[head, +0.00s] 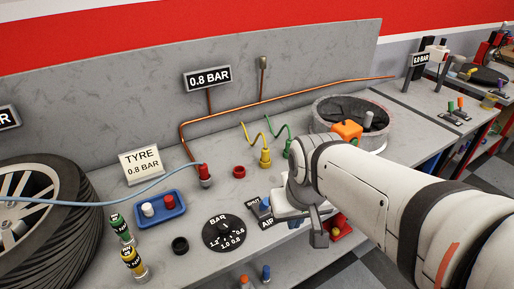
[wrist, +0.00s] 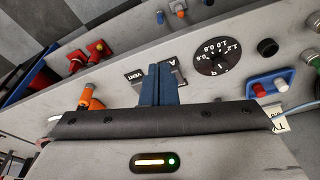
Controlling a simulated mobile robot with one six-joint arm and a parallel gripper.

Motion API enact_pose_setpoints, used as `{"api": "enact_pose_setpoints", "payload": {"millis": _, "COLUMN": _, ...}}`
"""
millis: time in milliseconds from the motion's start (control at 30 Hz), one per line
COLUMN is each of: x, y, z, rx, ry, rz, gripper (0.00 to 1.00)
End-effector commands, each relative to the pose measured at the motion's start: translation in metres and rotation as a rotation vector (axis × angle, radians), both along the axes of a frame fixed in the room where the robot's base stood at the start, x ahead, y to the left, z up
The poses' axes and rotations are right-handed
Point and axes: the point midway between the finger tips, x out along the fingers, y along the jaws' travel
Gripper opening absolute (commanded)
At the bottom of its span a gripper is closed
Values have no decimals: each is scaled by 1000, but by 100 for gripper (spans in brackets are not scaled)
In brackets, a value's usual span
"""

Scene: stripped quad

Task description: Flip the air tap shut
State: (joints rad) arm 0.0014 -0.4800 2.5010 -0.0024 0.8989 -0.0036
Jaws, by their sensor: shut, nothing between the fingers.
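The air tap's dark label plate (head: 253,203) lies on the grey bench right of the BAR dial, with SHUT and AIR lettering. In the head view my gripper (head: 266,208) reaches the plate from the right. The tap's lever is hidden or cannot be told from the blue fingers, so its position and any contact are unclear.
The BAR dial (head: 223,232) sits just left of the plate. A blue tray (head: 178,220) with white and red knobs is farther left. A yellow fitting (head: 265,157) and a red-capped fitting (head: 204,173) stand behind. An orange block (head: 347,131) is near my arm.

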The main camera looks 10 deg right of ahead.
Motion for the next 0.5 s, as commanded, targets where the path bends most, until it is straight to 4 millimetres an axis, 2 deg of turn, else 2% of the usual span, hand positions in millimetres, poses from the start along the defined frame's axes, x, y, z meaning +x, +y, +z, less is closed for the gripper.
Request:
{"api": "enact_pose_setpoints", "payload": {"millis": 167, "x": 0, "y": 0, "z": -1, "rx": 3, "ry": 2, "rz": -4, "gripper": 0}}
{"api": "enact_pose_setpoints", "payload": {"millis": 267, "x": 2, "y": -2, "z": -9, "rx": 35, "ry": 32, "rz": -59, "gripper": 0}}
{"api": "enact_pose_setpoints", "payload": {"millis": 367, "x": 5, "y": -6, "z": -28, "rx": 119, "ry": 107, "rz": -190, "gripper": 0}}
{"api": "enact_pose_setpoints", "payload": {"millis": 500, "x": 20, "y": -18, "z": -62, "rx": 345, "ry": 260, "rz": -515, "gripper": 0}}
